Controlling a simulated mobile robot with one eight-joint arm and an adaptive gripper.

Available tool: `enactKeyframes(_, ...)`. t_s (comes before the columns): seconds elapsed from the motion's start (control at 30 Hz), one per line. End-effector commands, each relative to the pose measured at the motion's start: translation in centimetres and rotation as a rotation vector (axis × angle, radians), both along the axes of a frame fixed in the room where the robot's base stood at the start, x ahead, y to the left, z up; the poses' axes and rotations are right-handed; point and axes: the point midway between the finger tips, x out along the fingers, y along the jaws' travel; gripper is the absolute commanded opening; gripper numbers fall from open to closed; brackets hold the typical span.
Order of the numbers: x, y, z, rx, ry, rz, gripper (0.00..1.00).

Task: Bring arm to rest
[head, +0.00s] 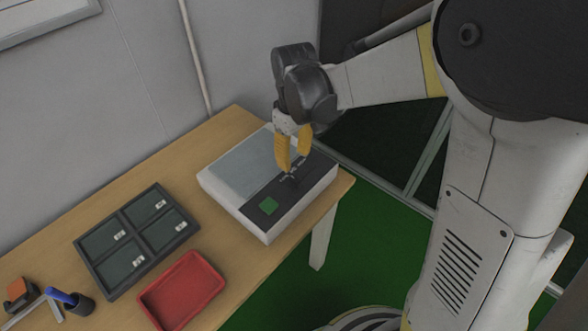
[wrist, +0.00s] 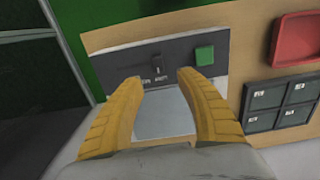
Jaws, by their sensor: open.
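My gripper (head: 293,160) has yellow fingers and hangs over the white testing device (head: 272,226) on the wooden table. In the wrist view my gripper (wrist: 158,80) is open, with nothing between its fingers. The device has a grey top plate, a dark front panel with a small lever (wrist: 158,73), and a green button (head: 268,206). The button also shows in the wrist view (wrist: 204,55). The fingertips are near the lever; I cannot tell whether they touch it. In the head view the fingers partly hide the panel.
A dark tray with four compartments (head: 137,236) and a red tray (head: 181,291) lie on the table left of the device. A pen cup (head: 77,303) and an orange-topped object (head: 17,290) stand at the far left. A grey wall (head: 100,95) runs behind the table.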

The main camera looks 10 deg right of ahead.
Motion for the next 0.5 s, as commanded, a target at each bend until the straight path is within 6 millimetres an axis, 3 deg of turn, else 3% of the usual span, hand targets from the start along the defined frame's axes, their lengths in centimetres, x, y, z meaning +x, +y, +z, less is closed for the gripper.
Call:
enactKeyframes(0.2, 0.0, 0.0, 1.8, 0.0, 0.0, 0.0, 0.43)
enactKeyframes(0.5, 0.0, 0.0, 1.9, 0.0, 0.0, 0.0, 0.43)
